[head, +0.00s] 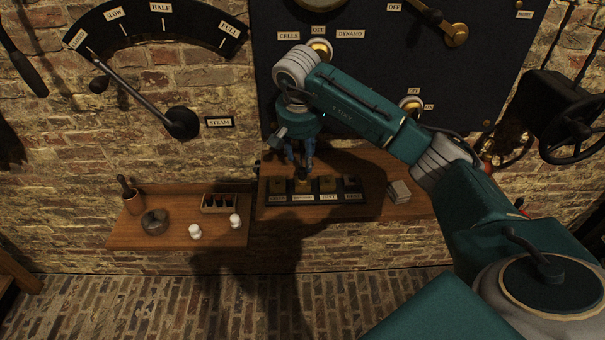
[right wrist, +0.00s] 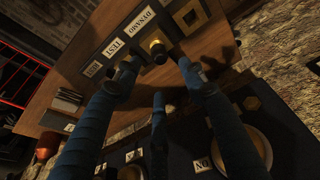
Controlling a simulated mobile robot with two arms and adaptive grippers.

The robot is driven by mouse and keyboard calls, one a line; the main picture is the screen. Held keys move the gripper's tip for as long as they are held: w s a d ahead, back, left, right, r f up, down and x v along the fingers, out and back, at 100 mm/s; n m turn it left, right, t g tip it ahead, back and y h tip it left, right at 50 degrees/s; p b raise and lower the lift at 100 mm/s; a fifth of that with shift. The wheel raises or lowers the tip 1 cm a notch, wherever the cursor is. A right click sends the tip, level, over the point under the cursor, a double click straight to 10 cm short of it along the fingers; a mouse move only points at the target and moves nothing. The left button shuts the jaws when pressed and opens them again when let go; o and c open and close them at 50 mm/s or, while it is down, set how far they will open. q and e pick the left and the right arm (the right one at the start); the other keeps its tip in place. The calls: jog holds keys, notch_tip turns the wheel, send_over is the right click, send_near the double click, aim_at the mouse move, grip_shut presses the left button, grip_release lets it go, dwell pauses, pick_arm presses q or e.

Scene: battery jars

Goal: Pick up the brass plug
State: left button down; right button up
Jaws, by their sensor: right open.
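The brass plug (right wrist: 157,47), with a brass end and a dark body, is at the DYNAMO position of the labelled socket strip (right wrist: 118,48). The strip also shows on the wooden shelf in the head view (head: 355,197). There the plug is small and dark (head: 304,175), just below my right gripper. My right gripper (head: 300,161) is open and points down over the strip. In the right wrist view its blue fingers (right wrist: 158,66) are spread on either side of the plug, with no clear grip on it. How deep the plug sits is hidden. My left gripper is not in view.
A lower shelf (head: 180,238) at left holds a cup (head: 132,200), a dark ring (head: 155,221), two white knobs and a small box (head: 219,203). A grey block (head: 398,191) lies right of the strip. The dark switch panel (head: 275,75) stands close behind my arm.

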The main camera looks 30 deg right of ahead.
aim_at(302, 170)
jog(key=shift+w+f, duration=0.1)
jog(key=shift+f, duration=0.3)
jog(key=x, duration=0.1)
jog(key=p+x, duration=0.1)
jog(key=x, duration=0.1)
jog(key=a+p+x, duration=0.1)
jog(key=shift+s+f, duration=0.25)
jog(key=shift+f, duration=0.3)
jog(key=shift+w+d+f, duration=0.15)
jog(key=shift+f, duration=0.15)
grip_shut()
